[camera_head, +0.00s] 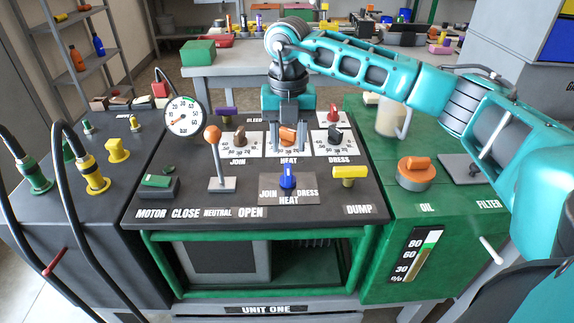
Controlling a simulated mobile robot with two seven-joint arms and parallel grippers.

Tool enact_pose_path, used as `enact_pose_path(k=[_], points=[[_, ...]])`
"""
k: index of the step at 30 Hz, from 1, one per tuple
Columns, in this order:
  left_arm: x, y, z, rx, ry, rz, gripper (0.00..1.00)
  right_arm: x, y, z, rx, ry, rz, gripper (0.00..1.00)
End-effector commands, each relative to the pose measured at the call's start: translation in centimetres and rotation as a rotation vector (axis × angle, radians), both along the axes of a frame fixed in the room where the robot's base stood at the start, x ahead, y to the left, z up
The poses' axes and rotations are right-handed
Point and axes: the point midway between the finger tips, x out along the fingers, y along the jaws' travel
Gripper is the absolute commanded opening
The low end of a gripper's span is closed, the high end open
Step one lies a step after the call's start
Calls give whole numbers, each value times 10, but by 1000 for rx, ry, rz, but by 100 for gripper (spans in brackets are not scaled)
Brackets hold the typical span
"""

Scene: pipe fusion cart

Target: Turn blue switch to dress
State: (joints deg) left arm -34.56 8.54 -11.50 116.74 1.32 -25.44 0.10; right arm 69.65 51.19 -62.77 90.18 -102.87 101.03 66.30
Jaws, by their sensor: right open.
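The blue switch (288,178) stands on a grey plate (311,197) at the front middle of the dark panel. The plate is lettered JOIN at left, HEAT below and DRESS at right. The switch's handle looks upright, in line with HEAT rather than turned toward DRESS. My right gripper (288,146) points down behind the blue switch, over the orange HEAT knob (288,136). Its fingers are apart, one on each side of the knob; I cannot tell whether they touch it. My left gripper is not in view.
A lever with an orange ball (212,133) stands left of the switch, and a yellow DUMP handle (348,172) right of it. A dial gauge (184,116) stands at the back left. Black hoses rise at far left. The panel just around the blue switch is clear.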

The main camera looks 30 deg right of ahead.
Motion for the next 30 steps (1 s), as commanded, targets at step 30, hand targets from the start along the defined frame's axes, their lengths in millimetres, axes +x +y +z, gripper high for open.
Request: enact_pose_path(k=[30], points=[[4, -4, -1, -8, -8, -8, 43, 0, 1, -68, 3, -1, 1, 20]])
